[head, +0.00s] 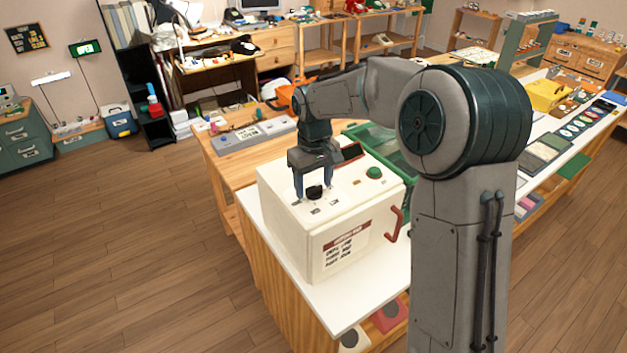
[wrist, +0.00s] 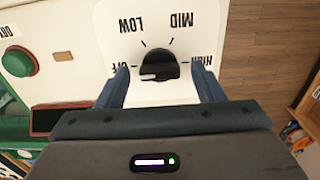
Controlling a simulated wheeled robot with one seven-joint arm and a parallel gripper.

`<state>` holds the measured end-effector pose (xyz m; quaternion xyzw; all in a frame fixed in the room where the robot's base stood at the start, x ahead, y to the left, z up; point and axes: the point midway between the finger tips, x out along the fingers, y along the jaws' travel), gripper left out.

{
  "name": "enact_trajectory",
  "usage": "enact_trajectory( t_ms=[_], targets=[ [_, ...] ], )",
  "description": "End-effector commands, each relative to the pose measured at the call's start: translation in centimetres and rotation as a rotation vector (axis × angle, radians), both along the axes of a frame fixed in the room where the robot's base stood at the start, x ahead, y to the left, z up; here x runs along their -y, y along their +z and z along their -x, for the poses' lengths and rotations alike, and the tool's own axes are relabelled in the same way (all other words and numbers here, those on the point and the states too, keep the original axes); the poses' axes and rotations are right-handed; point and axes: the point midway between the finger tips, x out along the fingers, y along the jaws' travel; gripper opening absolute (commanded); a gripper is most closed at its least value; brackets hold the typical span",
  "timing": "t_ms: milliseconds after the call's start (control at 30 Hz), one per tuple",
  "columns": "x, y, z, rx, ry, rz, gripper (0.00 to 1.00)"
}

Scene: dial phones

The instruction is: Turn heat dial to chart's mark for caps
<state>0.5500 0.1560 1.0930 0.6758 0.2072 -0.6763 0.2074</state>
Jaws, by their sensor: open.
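The black heat dial (wrist: 160,66) sits on top of a cream box (head: 290,225), with OFF, LOW, MID and HIGH printed around it. Its white mark is on the left side in the wrist view, on the side of the OFF label (wrist: 106,67). My gripper (wrist: 161,72) is open, with one finger on each side of the dial; I cannot tell whether they touch it. In the head view my gripper (head: 313,188) points down over the dial. The chart (head: 345,250) with a red header is on the box's front; its small lines are hard to read.
The box top also carries a green button (head: 374,172) and a dark display (head: 351,151). A red handle (head: 396,223) sticks out at the box's right. The box stands on a white-topped bench (head: 262,238). A green crate (head: 385,143) is behind it.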

Motion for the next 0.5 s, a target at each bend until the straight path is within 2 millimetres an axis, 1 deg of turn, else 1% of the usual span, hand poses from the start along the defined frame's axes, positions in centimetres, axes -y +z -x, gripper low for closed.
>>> enact_trajectory(
  t_ms=[167,200,267,300,333,500],
  targets=[
    [0.02,0.0,-0.01,0.0,-0.001,0.0,0.62],
    [0.02,0.01,-0.01,0.0,-0.001,0.0,0.51],
    [0.01,0.02,-0.02,0.0,-0.001,0.0,0.34],
    [0.01,0.02,-0.02,0.001,-0.001,-0.001,0.23],
    [0.01,0.03,-0.02,0.001,-0.001,-0.001,0.17],
    [0.0,0.04,-0.01,0.001,-0.003,-0.001,0.17]
  ],
)
